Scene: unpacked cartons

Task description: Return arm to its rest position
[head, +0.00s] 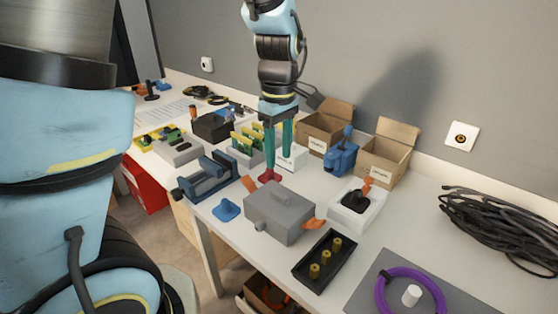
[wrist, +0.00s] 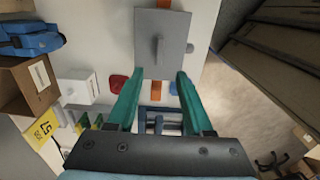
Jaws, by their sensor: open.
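My gripper (head: 278,156) hangs fingers-down over the white table (head: 408,205), with its two green fingers apart and nothing between them. In the wrist view my gripper (wrist: 161,74) is also open and empty, its fingertips near the edge of a grey box with a handle (wrist: 176,28). That grey box (head: 278,215) stands in front of the fingers in the head view. A small red object (head: 269,176) lies just below the left finger; it also shows in the wrist view (wrist: 117,83). A white box (head: 292,160) is partly hidden behind the fingers.
Two open cartons (head: 327,124) (head: 384,155) and a blue object (head: 342,157) stand by the wall. A blue vise (head: 205,178) is at left, a black tray (head: 323,257) in front. A purple ring (head: 384,285) and black cables (head: 500,225) lie at right. Space above is clear.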

